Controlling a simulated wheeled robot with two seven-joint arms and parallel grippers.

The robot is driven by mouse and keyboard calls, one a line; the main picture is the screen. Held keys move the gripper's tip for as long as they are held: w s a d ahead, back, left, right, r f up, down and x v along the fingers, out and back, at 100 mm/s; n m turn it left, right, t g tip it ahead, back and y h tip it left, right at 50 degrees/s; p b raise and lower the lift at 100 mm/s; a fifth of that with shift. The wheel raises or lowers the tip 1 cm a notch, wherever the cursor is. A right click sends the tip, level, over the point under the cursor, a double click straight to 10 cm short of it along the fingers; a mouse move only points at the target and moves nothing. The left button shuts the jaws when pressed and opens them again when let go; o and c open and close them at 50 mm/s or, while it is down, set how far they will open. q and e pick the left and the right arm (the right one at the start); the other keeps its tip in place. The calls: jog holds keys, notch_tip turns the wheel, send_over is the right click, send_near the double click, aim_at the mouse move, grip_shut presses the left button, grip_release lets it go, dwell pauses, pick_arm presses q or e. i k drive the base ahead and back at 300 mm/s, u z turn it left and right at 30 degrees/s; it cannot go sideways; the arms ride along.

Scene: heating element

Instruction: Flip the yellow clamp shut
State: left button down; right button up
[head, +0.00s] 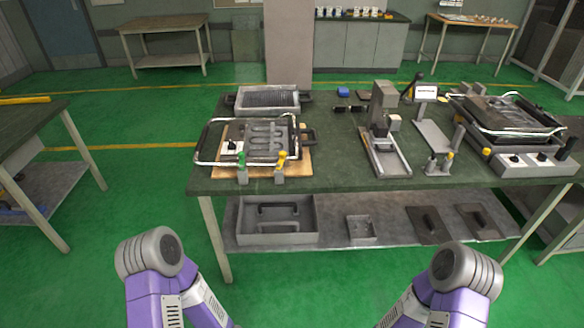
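A small clamp with a yellow handle (281,163) stands at the front edge of the table, on the right front part of a wooden board (302,164). Its handle looks upright. A similar clamp with a green handle (241,166) stands to its left, also upright. Behind them a grey heating element (268,139) lies on the board with a wire frame around it. My two arms show at the bottom of the head view, well short of the table. Both grippers are out of view.
The dark green worktable (340,182) also holds a ribbed tray (268,101), a press-like fixture (385,140) and a grill-like appliance (510,130). A lower shelf (335,228) carries a grey bin (270,234) and flat parts. The floor between me and the table is clear.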

aim_at(282, 155)
jog(key=z, duration=0.45)
jog(key=i, duration=1.25)
jog(key=z, duration=0.1)
